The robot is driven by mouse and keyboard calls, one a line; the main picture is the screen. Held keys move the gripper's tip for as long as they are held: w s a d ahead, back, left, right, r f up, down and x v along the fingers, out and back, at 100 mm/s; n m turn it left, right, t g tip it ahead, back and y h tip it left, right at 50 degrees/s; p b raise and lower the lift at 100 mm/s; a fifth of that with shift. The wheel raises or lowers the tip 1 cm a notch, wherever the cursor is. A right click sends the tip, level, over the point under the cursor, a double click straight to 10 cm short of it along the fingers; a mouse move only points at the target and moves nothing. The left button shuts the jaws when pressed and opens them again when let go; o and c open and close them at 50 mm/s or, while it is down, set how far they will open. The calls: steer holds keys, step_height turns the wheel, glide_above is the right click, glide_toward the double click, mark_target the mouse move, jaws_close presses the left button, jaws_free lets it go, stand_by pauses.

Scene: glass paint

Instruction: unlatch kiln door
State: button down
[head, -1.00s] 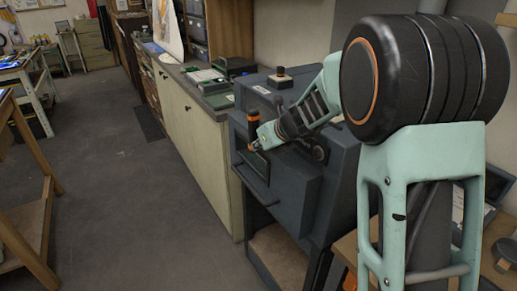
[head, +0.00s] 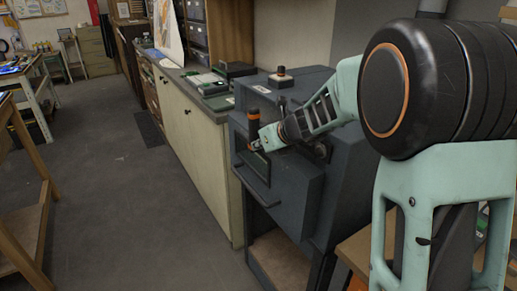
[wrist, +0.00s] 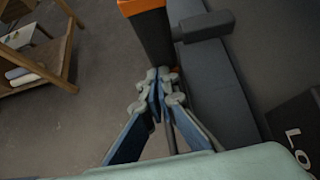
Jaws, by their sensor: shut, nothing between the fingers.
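The dark grey kiln (head: 285,195) stands in the middle of the head view, with its door side facing left. A black handle with orange bands (head: 253,128) stands upright at the front of the door. In the wrist view the handle (wrist: 152,38) rises past the fingertips, with an orange end at the top. My gripper (head: 258,146) is shut and empty, its tips at the handle's lower part. In the wrist view the fingertips (wrist: 158,76) meet close beside the handle; I cannot tell whether they touch it. The latch's inner parts are hidden.
A long cabinet (head: 195,140) with a grey top stands behind the kiln. A small box with an orange-ringed knob (head: 281,78) sits on the kiln. Wooden tables (head: 25,190) stand at the left. The floor (head: 130,215) between is clear.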

mark_target(253, 153)
steer(key=shift+w+a+f+b, duration=0.15)
steer(key=shift+f+b, duration=0.35)
steer(key=shift+b, duration=2.85)
steer(key=t+y+b, duration=0.1)
steer(key=b, duration=0.2)
steer(key=t+b, duration=0.1)
steer(key=b, duration=0.2)
steer(key=shift+w+a+f+t+y, duration=0.2)
steer(key=shift+w+t+y, duration=0.1)
steer(key=shift+y, duration=0.1)
steer(key=b, duration=0.4)
steer(key=shift+w+a+f, duration=0.2)
steer(key=shift+w, duration=0.1)
steer(key=shift+w+a+f, duration=0.1)
steer(key=shift+w+a, duration=0.4)
steer(key=shift+w, duration=0.25)
